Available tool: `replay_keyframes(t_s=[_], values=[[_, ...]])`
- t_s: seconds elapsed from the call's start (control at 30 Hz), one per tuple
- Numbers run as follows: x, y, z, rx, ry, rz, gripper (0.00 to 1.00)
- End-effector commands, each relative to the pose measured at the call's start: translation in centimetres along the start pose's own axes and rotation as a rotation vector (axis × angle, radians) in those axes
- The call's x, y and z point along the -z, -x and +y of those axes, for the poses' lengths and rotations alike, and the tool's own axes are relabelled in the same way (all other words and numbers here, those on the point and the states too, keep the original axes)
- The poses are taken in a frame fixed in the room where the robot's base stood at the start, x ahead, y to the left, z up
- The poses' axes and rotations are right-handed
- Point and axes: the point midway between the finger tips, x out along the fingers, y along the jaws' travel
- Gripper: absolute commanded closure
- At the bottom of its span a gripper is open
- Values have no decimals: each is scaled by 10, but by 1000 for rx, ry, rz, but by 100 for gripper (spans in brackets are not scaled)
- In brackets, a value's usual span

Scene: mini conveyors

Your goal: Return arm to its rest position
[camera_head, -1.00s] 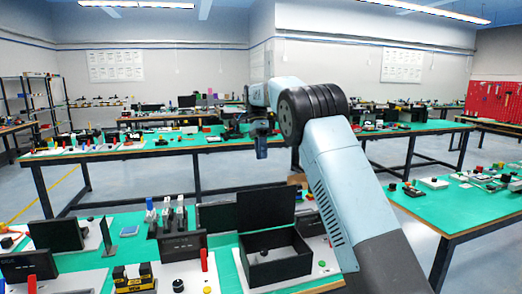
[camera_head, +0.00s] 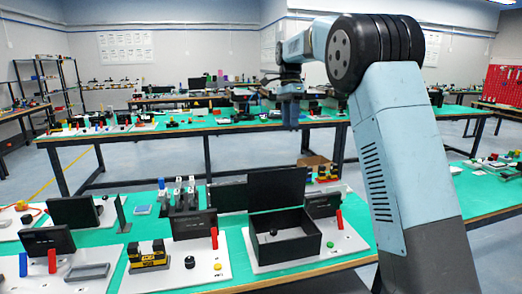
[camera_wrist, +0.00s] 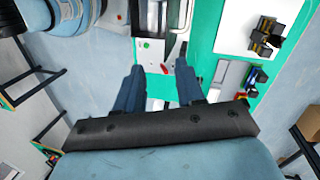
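My arm rises at the right of the head view and bends at a black elbow joint. My gripper (camera_head: 290,115) hangs below its far end, pointing down, above the gap between the near and middle tables. In the wrist view my gripper (camera_wrist: 157,76) is open, with two dark blue fingers apart and nothing between them. Beyond the fingers the wrist view shows part of a green-topped table with a white board (camera_wrist: 152,50).
The near table (camera_head: 140,228) holds an open black box (camera_head: 288,250), a black and yellow block (camera_head: 150,255), and dark upright panels. A middle table (camera_head: 75,139) stands behind it. Another table (camera_head: 480,205) is at the right. Grey floor lies between the tables.

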Motion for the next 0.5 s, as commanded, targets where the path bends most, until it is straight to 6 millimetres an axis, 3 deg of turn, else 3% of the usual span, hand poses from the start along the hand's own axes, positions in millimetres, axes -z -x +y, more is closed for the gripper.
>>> replay_keyframes(t_s=[0.03, 0.23, 0.5], values=[[2, 6, 16, 22, 26, 1, 62], [8, 17, 72, 107, 157, 20, 62], [7, 17, 147, 213, 338, 75, 62]])
